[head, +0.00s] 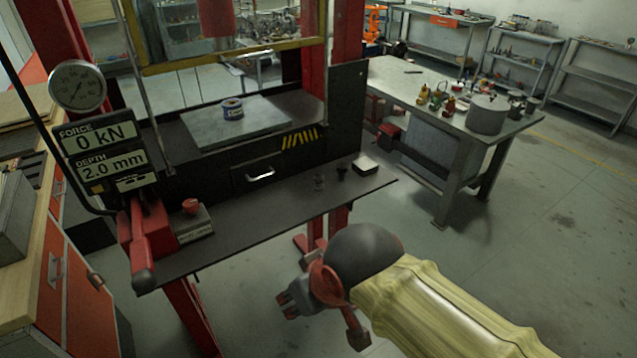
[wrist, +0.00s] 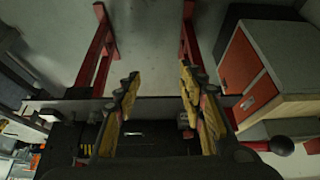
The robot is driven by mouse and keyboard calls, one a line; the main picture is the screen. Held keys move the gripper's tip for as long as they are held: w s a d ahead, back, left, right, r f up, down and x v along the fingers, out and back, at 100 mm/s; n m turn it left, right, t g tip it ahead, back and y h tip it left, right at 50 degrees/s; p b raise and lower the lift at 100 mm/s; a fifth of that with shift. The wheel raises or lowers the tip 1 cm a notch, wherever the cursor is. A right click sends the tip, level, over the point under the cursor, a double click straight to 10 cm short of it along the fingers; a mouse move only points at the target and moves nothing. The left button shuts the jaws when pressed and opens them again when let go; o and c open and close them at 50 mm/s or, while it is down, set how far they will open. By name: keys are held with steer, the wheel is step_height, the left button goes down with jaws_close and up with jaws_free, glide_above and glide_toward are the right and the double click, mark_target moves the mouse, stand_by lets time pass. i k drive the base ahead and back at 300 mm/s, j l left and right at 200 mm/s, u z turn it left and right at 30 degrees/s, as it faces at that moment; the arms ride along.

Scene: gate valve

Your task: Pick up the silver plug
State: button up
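A small silver-grey piece, which looks like the silver plug (head: 319,182), stands on the dark front shelf (head: 260,222) of the press. A small black piece (head: 342,173) stands just right of it. My gripper (head: 284,303) is in front of and below the shelf edge, apart from the plug. In the wrist view my gripper (wrist: 160,82) has its two yellow-padded fingers spread with nothing between them. The shelf edge shows dark behind the fingers there, and I cannot clearly pick out the plug in that view.
A pale-topped block (head: 365,164) sits at the shelf's right end. A red-knobbed box (head: 194,220) and a red lever (head: 141,250) are at the left. A workbench (head: 400,85) stands behind right. Floor is open at right.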

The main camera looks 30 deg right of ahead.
mark_target(318, 186)
steer(key=i+j, duration=0.3)
steer(key=j, duration=0.2)
steer(key=z, duration=0.45)
steer(key=j+z, duration=0.1)
steer(key=z, duration=0.35)
steer(key=j+z, duration=0.1)
steer(key=z, duration=0.8)
